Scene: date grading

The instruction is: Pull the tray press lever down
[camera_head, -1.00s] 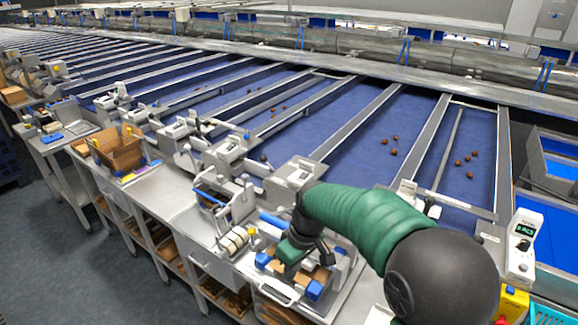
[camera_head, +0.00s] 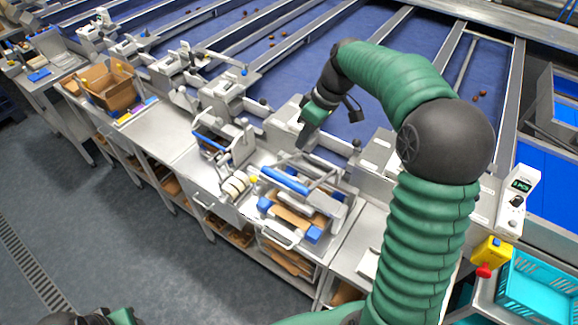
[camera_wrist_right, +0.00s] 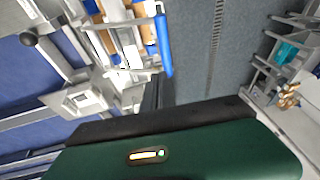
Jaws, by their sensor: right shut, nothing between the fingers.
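The tray press (camera_head: 300,208) stands on the steel bench in the middle of the head view. Its lever has a blue bar handle (camera_head: 286,180), raised above the brown cardboard and blue blocks in the press. The handle also shows in the right wrist view (camera_wrist_right: 163,45), near the top centre. My right gripper (camera_head: 304,140) is shut and empty, pointing down behind the handle and apart from it. Only a dark and green part of my left arm shows at the bottom left edge; its fingertips are out of sight.
A small machine with white rolls (camera_head: 235,185) stands just left of the press. A cardboard box (camera_head: 110,88) is farther left on the bench. A scale display (camera_head: 520,186), a yellow box with a red knob (camera_head: 490,252) and a turquoise crate (camera_head: 540,285) are at the right.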

